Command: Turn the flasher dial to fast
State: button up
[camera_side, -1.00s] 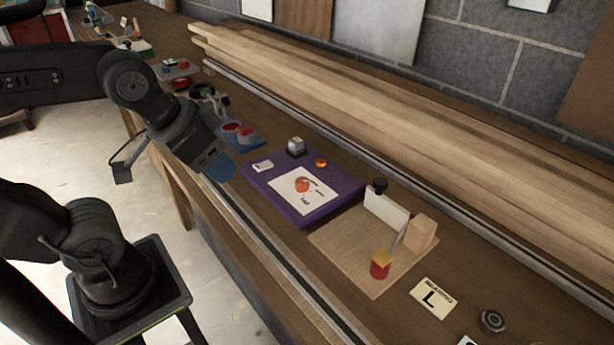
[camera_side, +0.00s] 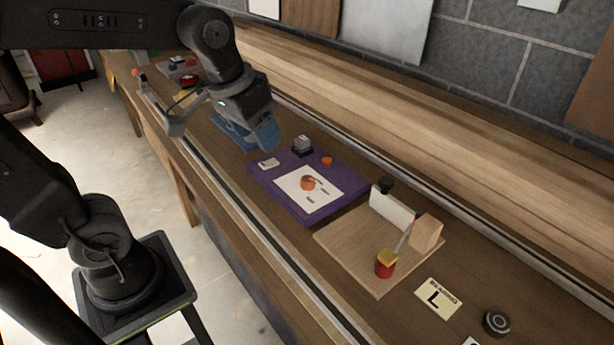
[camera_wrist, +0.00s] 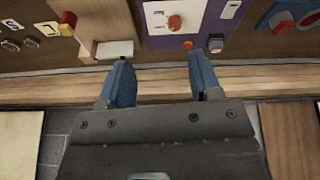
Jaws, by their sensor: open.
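The flasher dial looks to be the orange-red knob (camera_side: 308,183) on a white card (camera_side: 292,194) fixed to a purple board (camera_side: 262,181). The knob also shows in the wrist view (camera_wrist: 174,22), near the top. Its printed markings are too small to read, so I cannot tell its setting. My gripper (camera_side: 263,142) has blue fingers and hangs above the bench, left of and behind the purple board in the side view. In the wrist view my gripper (camera_wrist: 159,60) has its fingers wide apart with nothing between them, clear of the knob.
The purple board also carries a grey switch block (camera_side: 302,146), an orange button (camera_side: 327,161) and a white label (camera_side: 269,163). A wooden board (camera_side: 345,245) with a red-and-yellow lever (camera_side: 386,263) stands to the right. Long timber planks (camera_side: 430,150) line the wall side.

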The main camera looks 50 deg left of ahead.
aim_at(307, 179)
jog(key=w+a+f+n+g, duration=0.1)
jog(key=w+a+f+g, duration=0.1)
jog(key=w, duration=0.4)
jog(key=w+a+f+n+g, duration=0.1)
jog(key=w+a+f, duration=0.15)
jog(key=w, duration=0.45)
jog(key=shift+h, duration=0.3)
jog(key=f, duration=0.4)
jog(key=d+f, duration=0.1)
jog(key=f, duration=0.8)
jog(key=shift+d+f, duration=0.15)
jog(key=shift+f, duration=0.15)
jog(key=c, duration=0.9)
